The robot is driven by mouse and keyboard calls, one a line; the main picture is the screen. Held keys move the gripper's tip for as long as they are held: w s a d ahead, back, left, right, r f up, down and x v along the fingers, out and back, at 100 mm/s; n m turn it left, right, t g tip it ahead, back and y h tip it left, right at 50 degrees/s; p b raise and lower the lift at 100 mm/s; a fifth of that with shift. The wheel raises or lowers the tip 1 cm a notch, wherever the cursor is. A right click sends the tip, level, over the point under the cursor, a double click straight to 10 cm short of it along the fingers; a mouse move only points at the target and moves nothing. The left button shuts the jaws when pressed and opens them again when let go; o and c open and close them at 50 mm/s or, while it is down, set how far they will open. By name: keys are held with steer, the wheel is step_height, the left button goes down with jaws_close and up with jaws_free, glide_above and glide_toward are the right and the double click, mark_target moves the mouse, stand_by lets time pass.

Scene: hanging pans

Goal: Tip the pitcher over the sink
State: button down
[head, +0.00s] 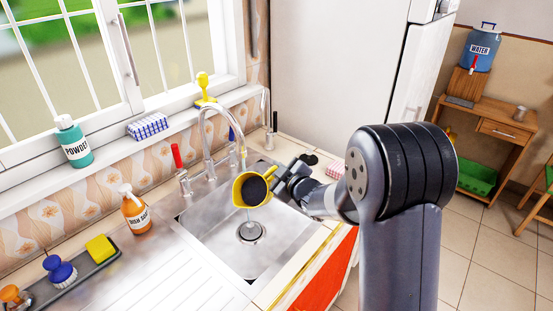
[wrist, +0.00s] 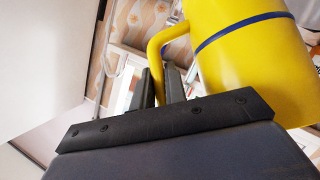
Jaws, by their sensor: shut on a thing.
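The yellow pitcher (head: 240,191) is over the sink basin in the head view, tilted so that its round mouth with a dark inside faces the camera. My gripper (head: 281,186) is at its right side, shut on its handle. In the wrist view the pitcher (wrist: 245,62) is large at upper right, with a blue band around it. The gripper fingers (wrist: 161,84) there close around the yellow handle. The metal sink (head: 213,236) has its drain below the pitcher. I cannot tell clearly whether liquid is falling from it.
The tall faucet (head: 207,128) stands just behind and left of the pitcher, close to it. An orange soap bottle (head: 135,211) and a tray with a yellow sponge (head: 101,248) are on the left counter. The white fridge (head: 340,75) stands behind at right.

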mark_target(261, 185)
steer(key=shift+w+r+m+g+p, duration=0.25)
steer(key=shift+m+g+p, duration=0.25)
steer(key=shift+p, duration=1.8)
steer(key=f+g+p, duration=0.1)
steer(key=p, duration=0.3)
steer(key=shift+w+g+h+p, duration=0.1)
steer(key=shift+g+h+p, duration=0.2)
steer(key=shift+g+p, duration=0.1)
steer(key=shift+f+m+g, duration=0.6)
steer(key=shift+f+g, duration=0.1)
steer(key=shift+f, duration=0.15)
steer(key=shift+s+f+m+g, duration=0.3)
steer(key=shift+f+m+g, duration=0.05)
steer(key=shift+f+g, duration=0.45)
steer(key=shift+s+f+m+g, duration=0.25)
steer(key=shift+f+m+g, duration=0.1)
steer(key=shift+f+g, duration=0.4)
